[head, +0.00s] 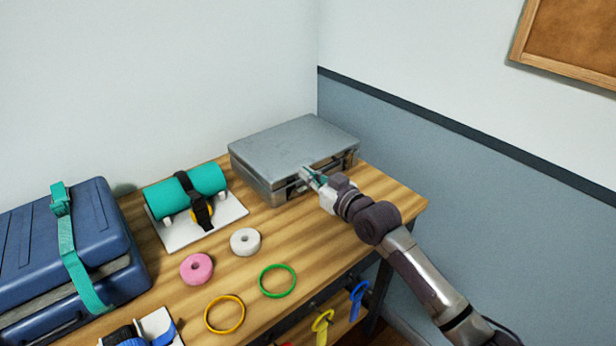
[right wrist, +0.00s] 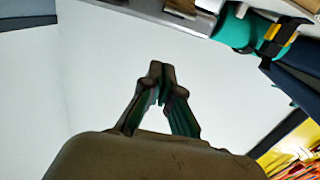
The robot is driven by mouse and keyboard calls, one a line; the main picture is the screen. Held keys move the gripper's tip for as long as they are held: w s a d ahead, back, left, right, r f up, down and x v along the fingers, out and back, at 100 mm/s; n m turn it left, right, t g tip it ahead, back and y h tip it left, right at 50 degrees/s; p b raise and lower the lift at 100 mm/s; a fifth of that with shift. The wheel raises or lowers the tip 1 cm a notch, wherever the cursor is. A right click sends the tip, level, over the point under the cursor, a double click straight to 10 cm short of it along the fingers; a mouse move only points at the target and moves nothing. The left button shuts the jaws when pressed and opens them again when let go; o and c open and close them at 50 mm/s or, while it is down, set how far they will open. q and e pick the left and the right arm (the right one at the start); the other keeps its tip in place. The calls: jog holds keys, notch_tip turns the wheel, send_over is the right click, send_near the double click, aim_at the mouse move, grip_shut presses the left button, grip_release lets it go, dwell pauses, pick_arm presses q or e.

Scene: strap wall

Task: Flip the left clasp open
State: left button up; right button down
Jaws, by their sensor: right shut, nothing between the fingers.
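A grey metal case (head: 290,147) lies flat with its lid shut at the back right of the wooden table. Its front face carries the latch hardware and faces my right arm. My right gripper (head: 307,175) is at the middle of that front face, shut and empty. It hides part of the front, and I cannot make out the left clasp or whether the fingers touch the case. In the right wrist view the fingertips (right wrist: 161,75) are together with nothing between them. My left gripper is not in view.
A teal roll (head: 172,197) with a black strap lies on a white board left of the case. A blue case (head: 95,220) with a teal strap stands farther left. Pink (head: 197,268) and white (head: 245,242) rolls and green (head: 278,281) and yellow (head: 225,314) rings lie in front. A wall stands right.

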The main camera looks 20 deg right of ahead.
jog(key=s+d+f, duration=0.1)
jog(key=s, duration=0.1)
jog(key=s+d+f+b, duration=0.1)
jog(key=s+f, duration=0.1)
jog(key=s, duration=0.1)
jog(key=s+f, duration=0.1)
jog(key=s, duration=0.1)
jog(key=shift+s+d+f+b, duration=0.15)
jog(key=shift+s+d+b, duration=0.15)
jog(key=shift+d, duration=0.1)
jog(key=shift+s+d, duration=0.15)
jog(key=shift+s, duration=0.3)
